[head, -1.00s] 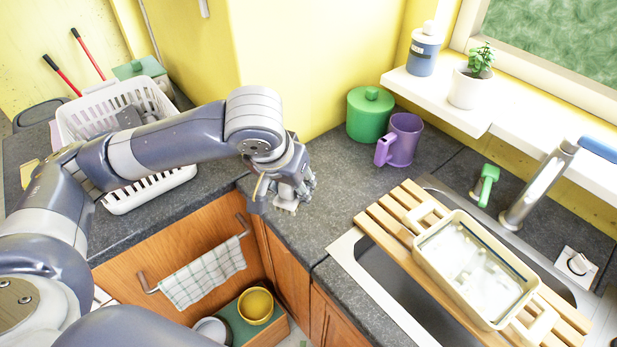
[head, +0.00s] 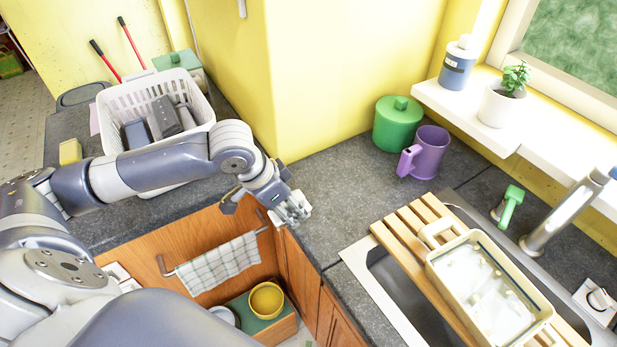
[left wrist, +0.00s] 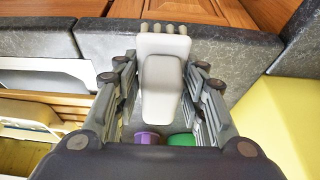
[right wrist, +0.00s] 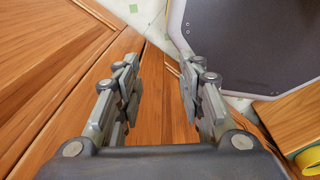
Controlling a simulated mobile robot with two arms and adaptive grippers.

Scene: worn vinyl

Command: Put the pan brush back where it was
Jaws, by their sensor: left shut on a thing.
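The pan brush (left wrist: 163,85) is pale grey-white with a rounded body and a row of short tufts at one end. My left gripper (head: 290,208) is shut on it, with the fingers on both sides of its body in the left wrist view. In the head view only a pale bit of the brush (head: 295,213) shows at the fingertips, by the inner corner of the dark counter (head: 335,180). I cannot tell how high it is above the counter. My right gripper (right wrist: 160,95) is open and empty, in front of wooden cabinet fronts; it is out of the head view.
A white basket (head: 115,105) with grey things stands behind my left arm. A green canister (head: 398,125) and purple mug (head: 428,152) stand at the back. A slatted rack (head: 412,232) with a cream tray (head: 520,335) spans the sink.

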